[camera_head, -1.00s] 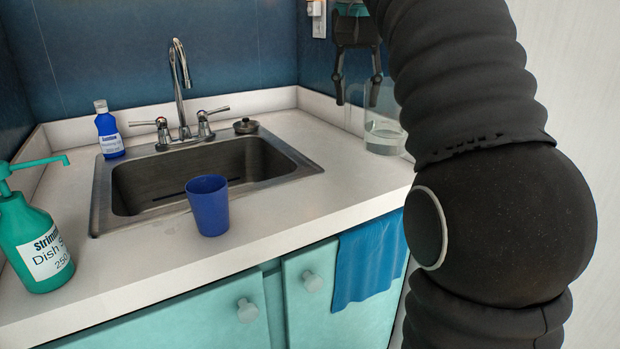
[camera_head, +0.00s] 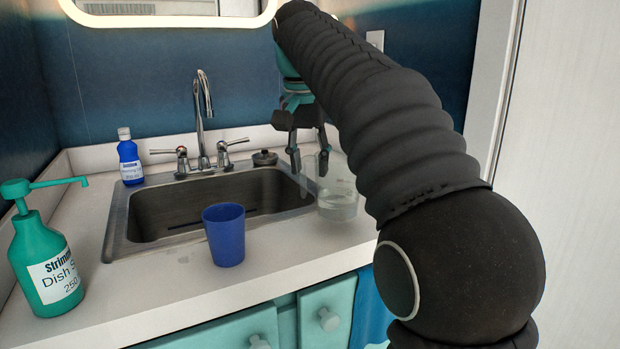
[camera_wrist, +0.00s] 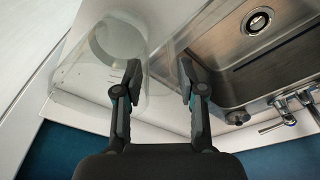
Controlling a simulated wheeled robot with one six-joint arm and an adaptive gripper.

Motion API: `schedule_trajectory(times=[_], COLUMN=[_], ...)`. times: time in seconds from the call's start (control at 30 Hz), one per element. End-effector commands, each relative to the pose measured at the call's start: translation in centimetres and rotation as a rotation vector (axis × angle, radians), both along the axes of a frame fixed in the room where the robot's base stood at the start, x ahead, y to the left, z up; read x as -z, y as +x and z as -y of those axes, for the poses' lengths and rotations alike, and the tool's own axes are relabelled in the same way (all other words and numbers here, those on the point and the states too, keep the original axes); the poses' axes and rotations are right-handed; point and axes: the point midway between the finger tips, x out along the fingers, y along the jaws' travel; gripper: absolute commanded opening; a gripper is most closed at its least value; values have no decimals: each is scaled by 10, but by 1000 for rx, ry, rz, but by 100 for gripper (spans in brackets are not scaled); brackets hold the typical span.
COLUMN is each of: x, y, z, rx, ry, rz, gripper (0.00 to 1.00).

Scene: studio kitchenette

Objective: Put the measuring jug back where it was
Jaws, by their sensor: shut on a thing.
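The clear measuring jug (camera_head: 340,196) is at the right edge of the sink, with a little clear liquid showing low in it. My gripper (camera_head: 309,171) points down at its left side, one finger against the see-through wall. In the wrist view the jug (camera_wrist: 98,62) lies left of the fingers, and a see-through part of it reaches between them. My gripper (camera_wrist: 158,68) is shut on this part, its fingers some way apart. The jug looks upright. Its base is at or close above the counter; I cannot tell whether it touches.
The sink (camera_head: 160,208) lies left of the jug, with a tap (camera_head: 203,120) behind. A blue cup (camera_head: 224,236) stands at its front edge. A green soap dispenser (camera_head: 45,262) and a blue bottle (camera_head: 130,160) stand on the left. The white counter (camera_head: 290,248) is clear right of the cup.

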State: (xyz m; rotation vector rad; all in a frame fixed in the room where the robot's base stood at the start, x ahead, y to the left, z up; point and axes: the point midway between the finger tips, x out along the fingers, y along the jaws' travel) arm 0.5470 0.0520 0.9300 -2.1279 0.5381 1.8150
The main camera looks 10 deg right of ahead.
Motion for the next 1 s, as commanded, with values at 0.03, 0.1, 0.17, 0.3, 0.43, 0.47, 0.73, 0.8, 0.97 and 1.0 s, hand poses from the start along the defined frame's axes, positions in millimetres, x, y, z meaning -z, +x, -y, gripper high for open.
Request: schedule_trajectory(times=[0.03, 0.1, 0.17, 0.3, 0.43, 0.47, 0.73, 0.8, 0.97, 1.0], x=[11, 19, 24, 27, 26, 26, 29, 29, 29, 29], y=[-1, -1, -1, -1, -1, -1, 0, -1, 0, 0], z=[0, 0, 0, 1, 1, 1, 1, 1, 1, 0], rx=[0, 0, 0, 0, 0, 0, 0, 0, 0, 0], ry=[0, 0, 0, 0, 0, 0, 0, 0, 0, 0], rz=[-1, 0, 0, 1, 1, 1, 0, 0, 0, 0], gripper=[0, 0, 0, 0, 0, 0, 65, 65, 65, 65])
